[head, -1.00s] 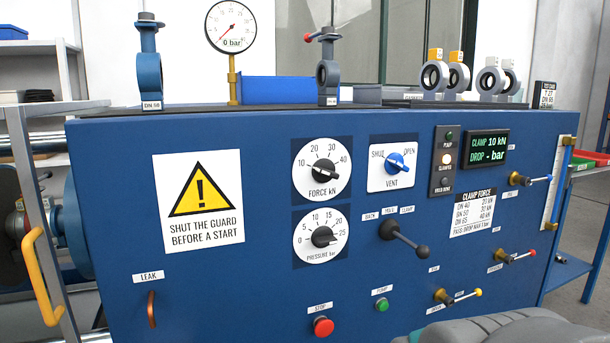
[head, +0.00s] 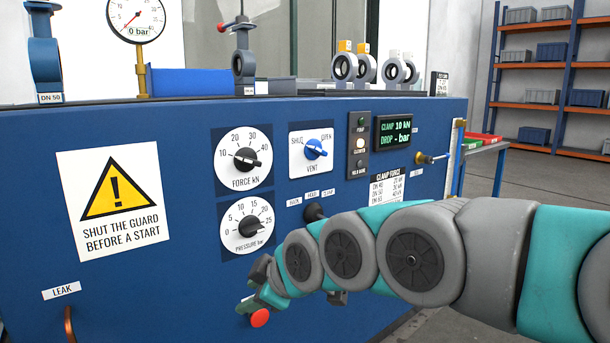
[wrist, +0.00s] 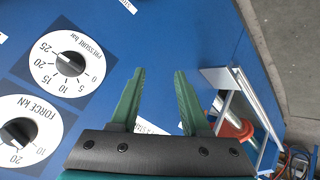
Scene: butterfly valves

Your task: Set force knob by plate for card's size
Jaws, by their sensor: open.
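The force knob (head: 246,159) is a black knob on a white dial marked 10 to 40 kN, and the display (head: 394,133) reads clamp 10 kN. It also shows in the wrist view (wrist: 18,132) at the lower left. The clamp force plate (head: 388,187) lists DN sizes with kN values, too small to read surely and partly hidden by my arm. A dark card (head: 439,83) stands on top at the right; its text is too small here. My gripper (wrist: 160,75) is open and empty, apart from the knob, low by the red stop button (head: 260,318) in the head view.
The pressure knob (head: 248,226) sits just below the force dial. The blue vent knob (head: 316,149) is to its right. A black-balled lever (head: 314,211) is partly behind my arm. A copper leak handle (head: 69,325) juts out at lower left.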

